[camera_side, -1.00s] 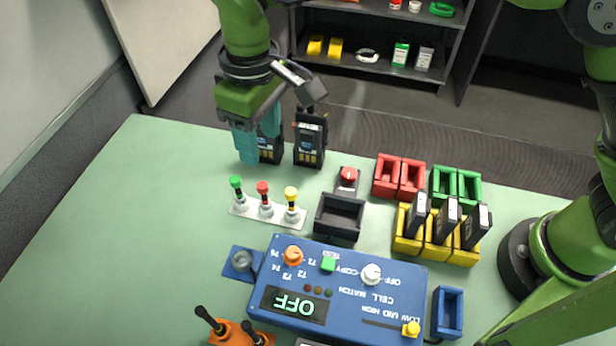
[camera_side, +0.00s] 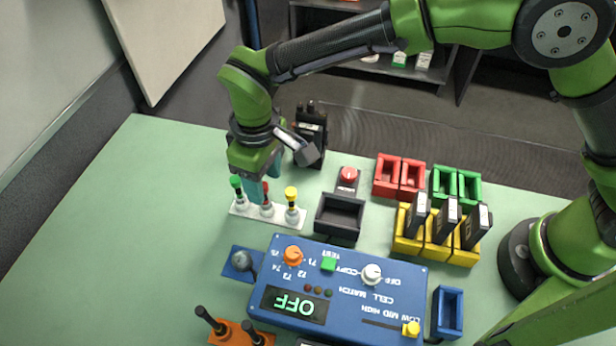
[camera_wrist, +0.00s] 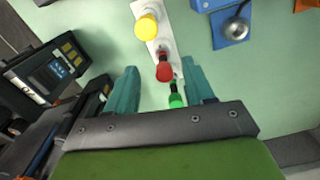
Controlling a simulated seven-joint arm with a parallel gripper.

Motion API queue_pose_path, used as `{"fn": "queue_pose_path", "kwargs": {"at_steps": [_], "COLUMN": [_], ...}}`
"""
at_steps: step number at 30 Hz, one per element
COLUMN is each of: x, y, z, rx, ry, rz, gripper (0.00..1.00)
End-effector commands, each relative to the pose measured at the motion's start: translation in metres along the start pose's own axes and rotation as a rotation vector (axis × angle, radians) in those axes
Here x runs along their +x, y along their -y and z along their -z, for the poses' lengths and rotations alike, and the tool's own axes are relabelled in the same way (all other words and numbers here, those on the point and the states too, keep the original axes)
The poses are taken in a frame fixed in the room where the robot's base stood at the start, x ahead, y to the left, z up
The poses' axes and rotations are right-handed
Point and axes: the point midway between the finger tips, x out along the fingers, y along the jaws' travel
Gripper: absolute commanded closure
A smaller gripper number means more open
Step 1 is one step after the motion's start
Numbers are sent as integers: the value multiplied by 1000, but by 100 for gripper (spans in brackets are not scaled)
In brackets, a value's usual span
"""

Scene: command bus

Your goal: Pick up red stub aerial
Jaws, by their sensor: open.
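The red stub aerial (camera_side: 265,188) stands in the middle of a white strip (camera_side: 241,209), between a green aerial (camera_side: 236,182) and a yellow aerial (camera_side: 291,194). My gripper (camera_side: 261,187) is low over the strip and partly hides the red aerial in the side view. Nothing is held.
Black handheld radios (camera_side: 311,135) stand behind my gripper; one also shows at the left of the wrist view (camera_wrist: 50,72). A black open box (camera_side: 339,215) and a blue console (camera_side: 345,285) are to the right and in front. The table's left side is clear.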

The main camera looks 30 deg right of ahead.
Motion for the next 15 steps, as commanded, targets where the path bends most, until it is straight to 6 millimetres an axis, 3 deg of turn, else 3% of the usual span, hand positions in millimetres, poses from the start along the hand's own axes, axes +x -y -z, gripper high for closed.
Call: {"fn": "queue_pose_path", "kwargs": {"at_steps": [7,15], "x": [38,46], "y": [4,4], "z": [0,0], "rx": [0,0], "ry": [4,0], "rz": [-1,0], "gripper": [47,47]}}
